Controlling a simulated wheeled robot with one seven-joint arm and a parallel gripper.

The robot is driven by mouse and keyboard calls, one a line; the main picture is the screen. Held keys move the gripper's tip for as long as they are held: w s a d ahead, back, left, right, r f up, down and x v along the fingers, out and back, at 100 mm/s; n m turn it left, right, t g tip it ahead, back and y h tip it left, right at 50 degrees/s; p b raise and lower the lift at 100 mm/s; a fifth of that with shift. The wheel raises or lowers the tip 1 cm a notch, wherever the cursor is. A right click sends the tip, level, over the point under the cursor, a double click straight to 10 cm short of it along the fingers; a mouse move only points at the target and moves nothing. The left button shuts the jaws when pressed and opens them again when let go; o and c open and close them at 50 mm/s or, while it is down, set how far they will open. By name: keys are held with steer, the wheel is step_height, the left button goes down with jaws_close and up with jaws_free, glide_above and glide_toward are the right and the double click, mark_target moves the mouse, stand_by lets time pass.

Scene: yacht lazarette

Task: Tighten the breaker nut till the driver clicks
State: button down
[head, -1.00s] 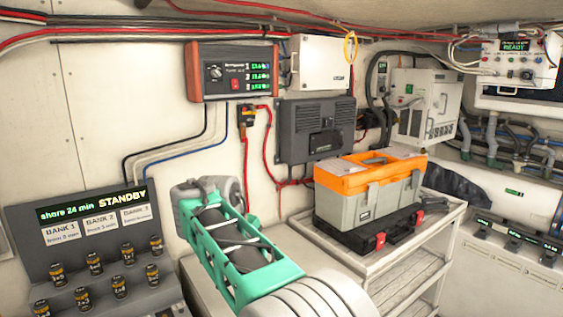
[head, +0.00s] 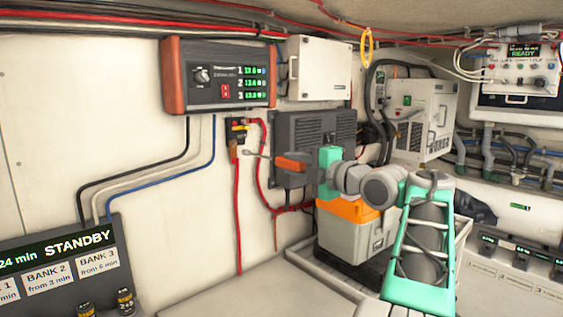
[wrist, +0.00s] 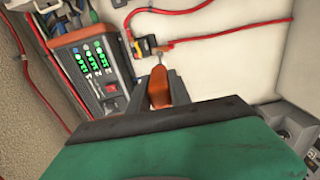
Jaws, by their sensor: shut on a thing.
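My gripper (head: 308,164) is shut on the driver's orange handle (head: 288,162), at the right of the breaker in the head view. The driver's thin shaft points left toward the wall. The breaker (head: 238,131), a small black block with yellow, is mounted on the wall with red cable at it. In the wrist view the orange handle (wrist: 159,89) sits between my fingers. The shaft tip is just below the breaker (wrist: 145,45) and its red cable end there. I see a small gap, but cannot tell the depth. The nut is too small to make out.
A charger panel (head: 218,76) with green readouts hangs above the breaker. A dark grey box (head: 313,135) is on the wall behind my gripper. An orange and grey toolbox (head: 345,235) stands below my arm. A STANDBY console (head: 60,262) is at lower left.

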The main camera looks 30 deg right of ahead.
mark_target(282, 158)
steer(key=shift+s+r, duration=0.1)
steer(key=shift+r, duration=0.65)
steer(key=shift+w+r+p, duration=0.1)
steer(key=shift+w+p, duration=0.15)
steer(key=shift+p, duration=0.3)
steer(key=w, duration=0.1)
steer(key=w+p, duration=0.1)
steer(key=w, duration=0.1)
steer(key=shift+w+a+f+p, duration=0.2)
steer(key=shift+w+f+p, duration=0.05)
steer(key=shift+f+p, duration=0.05)
steer(key=shift+w+b, duration=0.35)
steer(key=shift+w, duration=0.1)
steer(key=b, duration=0.1)
steer(key=n+b, duration=0.1)
steer(key=shift+s+f+b, duration=0.1)
steer(key=shift+f+b, duration=0.15)
steer(key=shift+b, duration=0.1)
steer(key=n+b, duration=0.2)
steer(key=b, duration=0.2)
steer(key=n+b, duration=0.6)
steer(key=shift+n, duration=0.4)
steer(key=n+b, duration=0.1)
steer(key=n, duration=0.3)
steer(key=shift+n+b, duration=0.3)
steer(key=n, duration=0.4)
steer(key=shift+r, duration=0.3)
